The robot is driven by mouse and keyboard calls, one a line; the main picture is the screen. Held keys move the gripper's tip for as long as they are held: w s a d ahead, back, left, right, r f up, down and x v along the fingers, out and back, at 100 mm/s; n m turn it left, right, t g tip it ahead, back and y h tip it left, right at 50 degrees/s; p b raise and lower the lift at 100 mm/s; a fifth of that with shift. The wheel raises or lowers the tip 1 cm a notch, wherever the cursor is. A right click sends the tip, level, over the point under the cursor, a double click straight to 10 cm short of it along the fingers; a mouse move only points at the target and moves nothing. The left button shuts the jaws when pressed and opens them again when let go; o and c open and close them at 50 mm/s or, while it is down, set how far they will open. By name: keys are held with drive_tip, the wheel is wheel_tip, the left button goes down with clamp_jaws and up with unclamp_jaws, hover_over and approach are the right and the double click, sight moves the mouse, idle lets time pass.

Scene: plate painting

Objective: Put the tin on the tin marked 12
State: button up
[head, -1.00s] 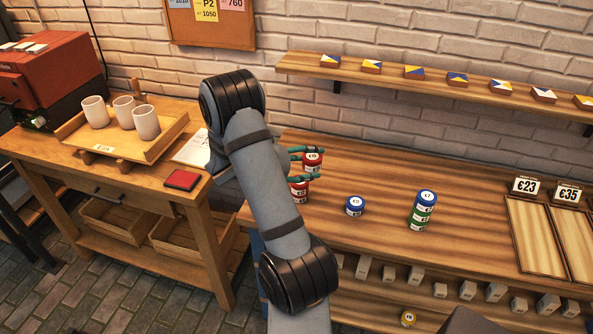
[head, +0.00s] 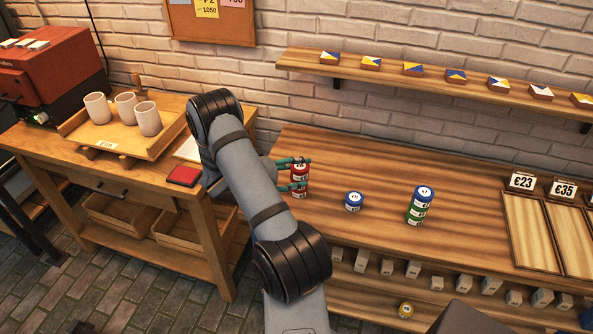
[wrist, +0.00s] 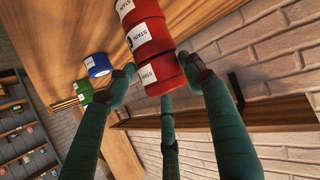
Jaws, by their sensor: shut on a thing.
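My gripper (head: 299,175) is shut on a red tin (wrist: 165,77) with a white label. In the head view the held tin (head: 300,168) is directly above the other red tins (head: 300,189) on the bench. In the wrist view, which is tipped over, the red tins (wrist: 150,37) form one nearly straight column with the held tin at its end. The tins look in contact or almost so; I cannot tell which. The fingers hide part of them. I cannot read the label numbers surely, so the tin marked 12 is not confirmed.
A lone blue tin (head: 353,201) stands right of the red column. A tray of cups (head: 105,144) is at left. The bench's middle (head: 385,180) is clear.

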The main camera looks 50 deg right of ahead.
drive_tip(key=shift+f+b, duration=0.2)
drive_tip(key=shift+b, duration=0.1)
drive_tip(key=o, duration=1.5)
drive_tip(key=shift+r, duration=0.1)
drive_tip(key=shift+o, duration=0.6)
drive_tip(key=shift+r+p, duration=0.2)
drive_tip(key=shift+p, duration=0.15)
drive_tip(key=shift+w+a, duration=0.1)
drive_tip(key=shift+a, duration=0.15)
drive_tip(key=b+v, duration=0.2)
drive_tip(key=v, duration=0.9)
drive_tip(key=shift+a+r+b, duration=0.2)
drive_tip(key=shift+a+b, duration=0.05)
drive_tip(key=shift+b, duration=0.1)
